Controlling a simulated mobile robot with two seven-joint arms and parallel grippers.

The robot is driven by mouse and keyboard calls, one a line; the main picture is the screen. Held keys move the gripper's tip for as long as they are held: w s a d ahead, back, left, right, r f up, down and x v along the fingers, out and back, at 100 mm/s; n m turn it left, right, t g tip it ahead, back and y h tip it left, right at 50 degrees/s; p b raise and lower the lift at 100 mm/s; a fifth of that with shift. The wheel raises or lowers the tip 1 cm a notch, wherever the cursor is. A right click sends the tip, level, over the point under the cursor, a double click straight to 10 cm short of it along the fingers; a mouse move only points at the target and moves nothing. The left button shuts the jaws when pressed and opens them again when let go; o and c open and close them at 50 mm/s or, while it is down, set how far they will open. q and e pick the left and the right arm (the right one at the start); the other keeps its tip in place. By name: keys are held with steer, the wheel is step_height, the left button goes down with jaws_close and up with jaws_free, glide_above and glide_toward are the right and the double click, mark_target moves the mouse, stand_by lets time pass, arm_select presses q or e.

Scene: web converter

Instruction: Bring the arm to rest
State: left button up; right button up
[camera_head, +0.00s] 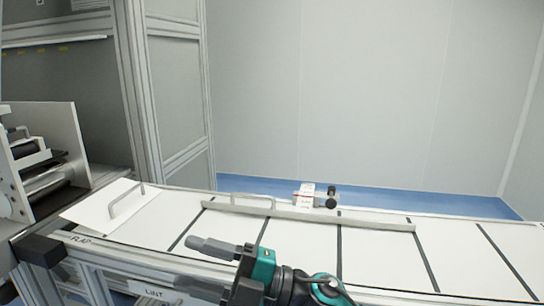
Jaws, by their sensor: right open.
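My right gripper (200,267) is low in the head view, left of the middle, with its arm coming in from the bottom edge. Its dark grey fingers point left and are apart, with nothing seen between them. Its teal and black body (262,266) overlaps the front part of the white table (382,262). I cannot tell how high it hangs above the table. My left gripper is not in view.
A long metal bar (345,219) with a handle lies across the table. Behind it is a small device (316,196) with black knobs. A flap with a handle (104,206) and roller machinery (42,165) are at left. The table's right side is clear.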

steer(key=w+d+f+m+t+h+p, duration=0.1)
steer(key=d+f+m+t+h, duration=0.6)
steer(key=m, duration=0.4)
steer(key=w+d+f+m+t+h+p, duration=0.1)
steer(key=d+f+m+t+h, duration=0.4)
steer(key=d+m+t, duration=0.5)
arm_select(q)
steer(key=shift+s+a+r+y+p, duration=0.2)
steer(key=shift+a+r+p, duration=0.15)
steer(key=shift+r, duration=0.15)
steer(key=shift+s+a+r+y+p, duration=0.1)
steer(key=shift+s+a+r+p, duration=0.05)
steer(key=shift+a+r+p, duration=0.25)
arm_select(e)
steer(key=s+d+f+m+g+h, duration=0.7)
steer(key=s+d+f, duration=0.4)
steer(key=s+f, duration=0.3)
step_height(320, 180, down, 2)
steer(key=shift+d+f+m+g, duration=0.2)
steer(key=shift+d+m+g, duration=0.1)
steer(key=shift+m, duration=0.1)
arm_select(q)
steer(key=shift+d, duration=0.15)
arm_select(e)
steer(key=shift+a, duration=0.1)
